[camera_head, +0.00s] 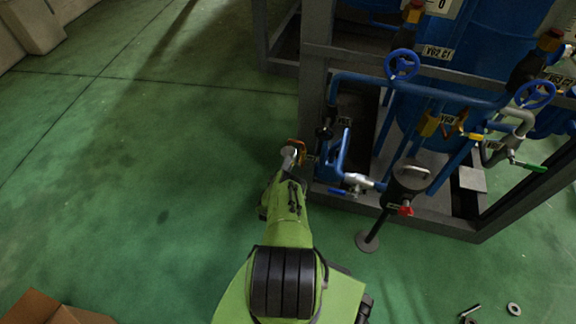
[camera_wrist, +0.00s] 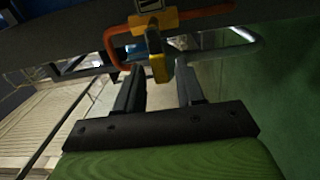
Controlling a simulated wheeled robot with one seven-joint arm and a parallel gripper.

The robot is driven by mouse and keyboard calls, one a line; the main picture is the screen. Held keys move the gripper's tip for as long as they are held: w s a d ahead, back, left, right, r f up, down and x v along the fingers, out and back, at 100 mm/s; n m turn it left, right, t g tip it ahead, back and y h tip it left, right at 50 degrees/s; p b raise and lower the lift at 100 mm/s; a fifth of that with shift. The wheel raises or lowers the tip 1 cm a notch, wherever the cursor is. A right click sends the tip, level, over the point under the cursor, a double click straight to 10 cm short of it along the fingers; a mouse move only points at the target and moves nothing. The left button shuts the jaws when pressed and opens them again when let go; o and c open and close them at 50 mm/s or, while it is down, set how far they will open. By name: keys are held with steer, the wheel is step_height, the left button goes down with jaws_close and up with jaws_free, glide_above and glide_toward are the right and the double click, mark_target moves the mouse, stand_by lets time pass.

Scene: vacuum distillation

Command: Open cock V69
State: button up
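My gripper (camera_wrist: 160,78) is open in the wrist view, its two black fingers apart. A yellow cock part (camera_wrist: 160,67) shows between and just beyond the fingertips; I cannot tell whether they touch it. An orange bent handle (camera_wrist: 112,45) runs across above the fingers, with the yellow body at its middle. No readable tag shows there, so I cannot confirm it is V69. In the head view, my gripper (camera_head: 292,154) is at the left corner of the rig, beside a small orange part (camera_head: 296,143); the fingers are too small to judge there.
The grey rig frame (camera_head: 318,60) stands right of my arm, with blue pipes (camera_head: 425,94), blue handwheels (camera_head: 402,64) and a dark pot (camera_head: 408,180) with a red handle. Green floor to the left is clear. A cardboard box (camera_head: 45,308) and loose metal parts (camera_head: 513,309) lie near the bottom.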

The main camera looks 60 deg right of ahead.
mark_target(298, 164)
jaws_close()
steer(key=shift+r, duration=0.1)
steer(key=r+m+p, duration=0.1)
steer(key=m, duration=0.3)
steer(key=s+r+m+p, duration=0.1)
steer(key=m+p, duration=0.1)
steer(key=m, duration=0.2)
steer(key=s+r+m+p, duration=0.1)
steer(key=m, duration=0.3)
steer(key=shift+s+d+r+m+p, duration=0.2)
steer(key=shift+r+m+p, duration=0.1)
steer(key=m, duration=0.1)
steer(key=s+m, duration=0.1)
steer(key=m, duration=0.3)
steer(key=shift+s+d+r+p, duration=0.1)
steer(key=shift+s+r+p, duration=0.05)
steer(key=shift+s+p, duration=0.2)
steer(key=shift+s+m, duration=0.1)
steer(key=shift+m, duration=0.2)
